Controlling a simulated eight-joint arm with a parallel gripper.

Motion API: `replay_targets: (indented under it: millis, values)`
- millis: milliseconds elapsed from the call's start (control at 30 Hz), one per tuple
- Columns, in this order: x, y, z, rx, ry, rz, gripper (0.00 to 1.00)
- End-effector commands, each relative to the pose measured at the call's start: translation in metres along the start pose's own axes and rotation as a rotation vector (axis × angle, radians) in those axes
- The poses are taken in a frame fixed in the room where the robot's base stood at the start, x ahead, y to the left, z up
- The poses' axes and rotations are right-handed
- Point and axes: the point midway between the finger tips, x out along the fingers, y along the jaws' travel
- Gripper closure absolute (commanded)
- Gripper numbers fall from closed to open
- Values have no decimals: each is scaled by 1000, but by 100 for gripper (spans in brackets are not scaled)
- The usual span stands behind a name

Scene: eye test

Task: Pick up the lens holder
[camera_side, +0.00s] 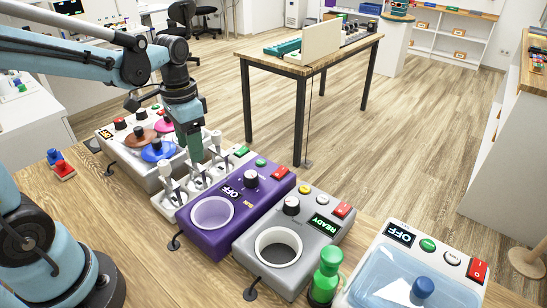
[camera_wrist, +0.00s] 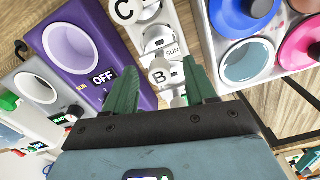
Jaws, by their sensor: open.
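A white rack (camera_side: 171,211) holds several white upright pieces with round tops, which look like lens holders. One lens holder (camera_side: 166,171) stands at its left end and another (camera_side: 216,138) at its right end. In the wrist view, round tops marked C (camera_wrist: 124,9) and B (camera_wrist: 159,74) show on the rack. My gripper (camera_side: 194,157) points down over the middle of the rack. In the wrist view its green fingers (camera_wrist: 162,70) are apart, with the B top between or below them. I cannot tell whether they touch it. The fingers partly hide the middle pieces.
A purple device (camera_side: 234,235) reading OFF stands right of the rack, then a grey device (camera_side: 325,253) reading READY. A white box with coloured discs (camera_side: 113,150) stands behind left. A green bottle (camera_side: 326,276) and a blue-lidded device (camera_side: 388,290) are at the front right.

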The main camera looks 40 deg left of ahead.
Motion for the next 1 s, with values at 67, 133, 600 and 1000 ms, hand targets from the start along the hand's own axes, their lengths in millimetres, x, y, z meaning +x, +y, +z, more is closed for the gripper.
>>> replay_targets:
  millis: [67, 133, 600, 1000]
  values:
    - [10, 0, -1, 0, 0, 0, 44]
    - [18, 0, -1, 1, 1, 0, 44]
    - [30, 0, 0, 2, 3, 1, 49]
    - [30, 0, 0, 2, 3, 1, 100]
